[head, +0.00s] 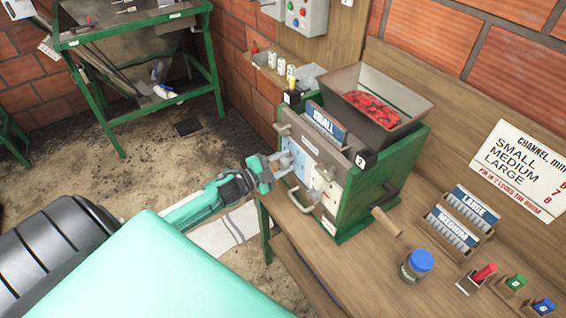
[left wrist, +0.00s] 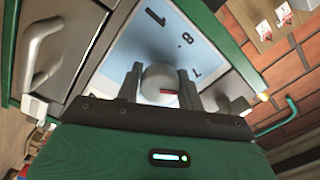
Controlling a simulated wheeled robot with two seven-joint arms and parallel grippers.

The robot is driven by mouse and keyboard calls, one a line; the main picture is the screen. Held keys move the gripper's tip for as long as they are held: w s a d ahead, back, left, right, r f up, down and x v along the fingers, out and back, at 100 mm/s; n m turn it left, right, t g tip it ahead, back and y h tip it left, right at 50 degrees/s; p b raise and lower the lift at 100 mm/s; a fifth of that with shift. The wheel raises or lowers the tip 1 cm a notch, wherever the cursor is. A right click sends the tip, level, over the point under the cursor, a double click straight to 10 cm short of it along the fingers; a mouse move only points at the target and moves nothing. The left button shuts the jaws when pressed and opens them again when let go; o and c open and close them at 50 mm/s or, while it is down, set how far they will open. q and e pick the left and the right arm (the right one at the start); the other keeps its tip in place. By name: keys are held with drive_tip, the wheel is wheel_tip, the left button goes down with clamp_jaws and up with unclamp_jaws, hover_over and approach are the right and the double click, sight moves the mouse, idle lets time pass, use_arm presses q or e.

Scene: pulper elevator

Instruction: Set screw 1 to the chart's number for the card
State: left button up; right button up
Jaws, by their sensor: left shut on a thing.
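The green pulper (head: 385,185) stands on the bench with a card reading SMALL (head: 326,124) on its upper front. My left gripper (head: 284,163) is at the light blue plate on its front. In the left wrist view my fingers are shut on a round grey screw knob (left wrist: 158,77) with a red mark. The plate (left wrist: 165,40) behind it shows 1 and 8; other marks are partly hidden. The chart (head: 522,168) on the wall lists SMALL, MEDIUM and LARGE beside 6, 7 and 8, cut by the picture edge. My right gripper is out of view.
A hopper (head: 398,112) with red cherries tops the pulper, and a wooden handle (head: 386,222) sticks out at its right. A card rack (head: 452,240), a blue-lidded jar (head: 416,266) and small coloured blocks stand on the bench. A green frame stands at the back left.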

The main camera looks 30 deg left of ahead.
use_arm(q)
drive_tip(key=o, duration=1)
drive_tip(key=shift+s+a, duration=0.1)
drive_tip(key=shift+s+f, duration=0.1)
drive_tip(key=shift+s, duration=0.1)
drive_tip(key=b+v, duration=0.5)
drive_tip(key=v, duration=0.8)
drive_tip(key=shift+s+a, duration=0.1)
